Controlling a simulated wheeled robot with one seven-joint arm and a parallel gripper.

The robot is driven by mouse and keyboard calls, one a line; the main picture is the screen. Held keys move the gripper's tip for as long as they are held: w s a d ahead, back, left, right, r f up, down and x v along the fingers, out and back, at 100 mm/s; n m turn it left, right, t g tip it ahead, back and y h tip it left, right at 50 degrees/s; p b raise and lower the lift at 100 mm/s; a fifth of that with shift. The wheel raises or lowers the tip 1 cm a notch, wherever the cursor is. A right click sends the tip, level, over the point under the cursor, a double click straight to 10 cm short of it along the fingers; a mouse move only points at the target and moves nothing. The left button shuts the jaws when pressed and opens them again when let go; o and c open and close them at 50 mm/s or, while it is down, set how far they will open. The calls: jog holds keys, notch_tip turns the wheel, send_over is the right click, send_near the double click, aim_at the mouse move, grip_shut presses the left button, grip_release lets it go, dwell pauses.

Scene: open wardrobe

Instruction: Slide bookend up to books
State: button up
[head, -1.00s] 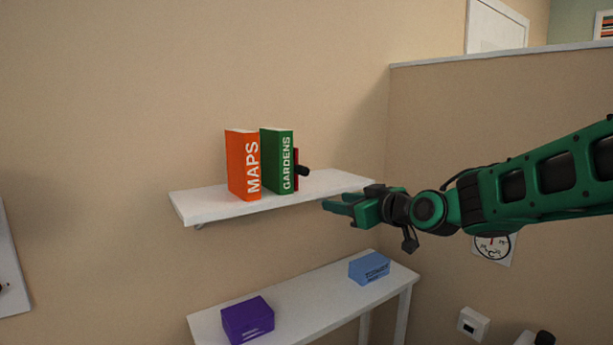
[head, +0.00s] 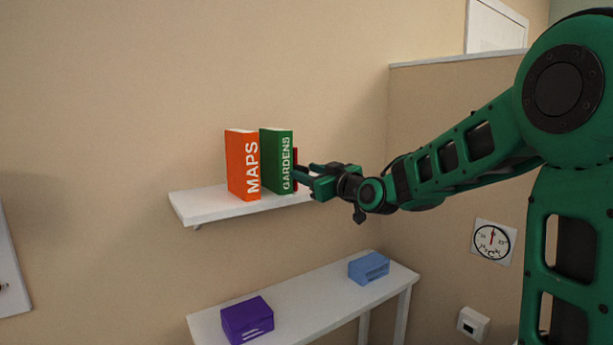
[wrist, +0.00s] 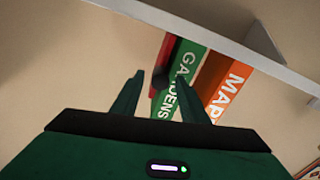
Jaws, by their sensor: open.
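The orange MAPS book (head: 241,160) and green GARDENS book (head: 275,155) stand upright side by side on a white wall shelf (head: 205,207). The red bookend (head: 296,154) stands just right of GARDENS, mostly hidden. My gripper (head: 302,174) is open at the bookend, its fingers covering the dark knob in the head view. In the wrist view, the bookend (wrist: 168,50) and its dark knob (wrist: 160,80) show between my open fingers (wrist: 160,84), beside GARDENS (wrist: 186,62) and MAPS (wrist: 222,88). I cannot tell whether the fingers touch the knob.
A lower white table (head: 310,308) holds a purple box (head: 246,318) and a blue box (head: 368,267). A side wall with a dial (head: 492,242) stands to the right. The shelf's left end is clear.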

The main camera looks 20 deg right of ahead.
jog(key=shift+w+a, duration=0.1)
jog(key=shift+w, duration=0.25)
jog(key=shift+c, duration=0.2)
grip_shut()
jog(key=shift+w+d, duration=0.1)
jog(key=shift+d, duration=0.3)
jog(key=shift+o, duration=0.2)
grip_release()
